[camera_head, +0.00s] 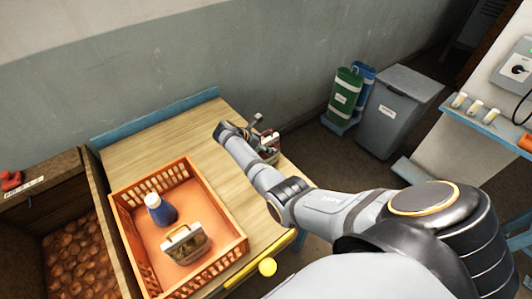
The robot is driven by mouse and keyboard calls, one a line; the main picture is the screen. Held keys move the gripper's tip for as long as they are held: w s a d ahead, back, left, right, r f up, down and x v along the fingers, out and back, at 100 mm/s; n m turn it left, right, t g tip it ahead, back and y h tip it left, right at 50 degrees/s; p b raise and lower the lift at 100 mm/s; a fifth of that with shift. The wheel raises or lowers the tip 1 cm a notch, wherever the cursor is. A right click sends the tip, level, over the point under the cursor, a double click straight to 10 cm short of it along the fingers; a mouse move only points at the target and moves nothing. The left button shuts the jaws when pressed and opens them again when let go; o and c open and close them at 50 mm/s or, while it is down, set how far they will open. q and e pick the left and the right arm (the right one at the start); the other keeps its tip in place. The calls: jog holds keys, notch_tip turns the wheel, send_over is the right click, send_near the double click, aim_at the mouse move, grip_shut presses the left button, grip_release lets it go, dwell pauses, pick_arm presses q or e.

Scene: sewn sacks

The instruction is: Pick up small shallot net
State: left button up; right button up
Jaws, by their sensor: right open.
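A small brownish pack with a pale top band (186,243), which looks like the shallot net, sits in the front part of an orange plastic crate (122,208). My right arm reaches in from the lower right over the table's right side. My right gripper (266,129) is small in the picture, near the table's far right edge. It is open and well apart from the pack, behind and to the right of the crate. My left gripper is not in view.
A blue bottle with a white cap (161,210) stands beside the pack in the crate. The crate rests on a wooden table (165,145). A wooden bin of brown bulbs (75,262) stands left.

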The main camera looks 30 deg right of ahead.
jog(key=shift+x, duration=0.9)
jog(key=shift+a+r, duration=0.1)
jog(key=shift+a, duration=0.05)
jog(key=c, duration=0.5)
grip_shut()
